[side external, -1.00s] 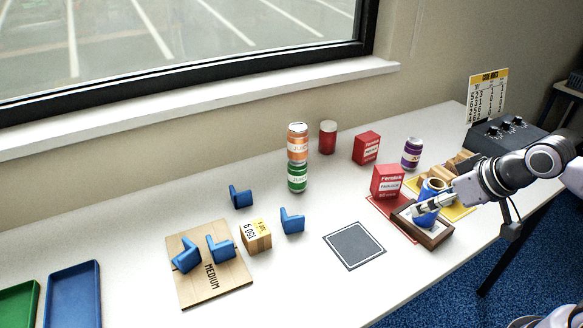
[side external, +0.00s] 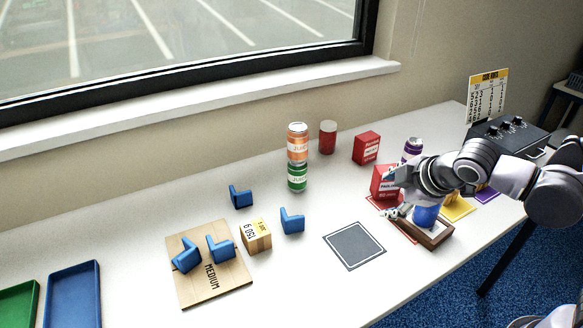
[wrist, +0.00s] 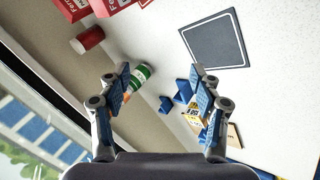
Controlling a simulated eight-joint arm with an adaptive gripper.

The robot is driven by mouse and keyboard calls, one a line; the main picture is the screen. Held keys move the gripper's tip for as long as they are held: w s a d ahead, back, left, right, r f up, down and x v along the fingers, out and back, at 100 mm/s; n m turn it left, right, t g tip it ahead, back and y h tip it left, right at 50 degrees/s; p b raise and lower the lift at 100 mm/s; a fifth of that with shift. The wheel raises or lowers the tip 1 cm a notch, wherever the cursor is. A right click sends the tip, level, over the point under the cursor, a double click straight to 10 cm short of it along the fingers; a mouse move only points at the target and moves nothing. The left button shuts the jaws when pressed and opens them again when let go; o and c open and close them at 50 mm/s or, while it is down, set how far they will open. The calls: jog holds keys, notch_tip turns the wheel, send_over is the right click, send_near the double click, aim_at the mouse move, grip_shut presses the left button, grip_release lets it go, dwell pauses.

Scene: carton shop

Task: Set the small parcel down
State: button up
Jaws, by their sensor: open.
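A small cardboard parcel (side external: 256,236) with a yellow and white label stands at the right edge of the wooden board marked MEDIUM (side external: 214,287). I cannot tell whether it rests partly on the board. It also shows in the wrist view (wrist: 191,114), partly behind a finger. My gripper (side external: 394,212) is in front of the red box (side external: 384,181), far to the right of the parcel. In the wrist view my gripper (wrist: 160,76) has its fingers apart with nothing held between them.
Several blue angle blocks (side external: 291,221) stand around the parcel and on the board. A dark square mat (side external: 354,246) is bare. Stacked cans (side external: 297,160) stand behind. Trays (side external: 73,295) lie at left.

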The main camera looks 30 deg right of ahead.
jog(key=w+a+f+n+t, duration=0.25)
jog(key=w+a+n, duration=0.25)
jog(key=a+n, duration=0.75)
jog(key=n+t+y, duration=0.1)
jog(key=n+t, duration=0.2)
jog(key=n, duration=0.9)
send_near(258, 234)
jog(key=shift+w, duration=0.4)
jog(key=shift+n, duration=0.25)
jog(key=x, duration=0.5)
jog(key=shift+w, duration=0.15)
jog(key=shift+f+x, duration=0.15)
jog(key=shift+x, duration=1.2)
jog(key=shift+f+x, duration=0.15)
jog(key=shift+x, duration=1.2)
jog(key=c, duration=1.1)
jog(key=shift+c, duration=0.2)
jog(key=shift+r, duration=0.15)
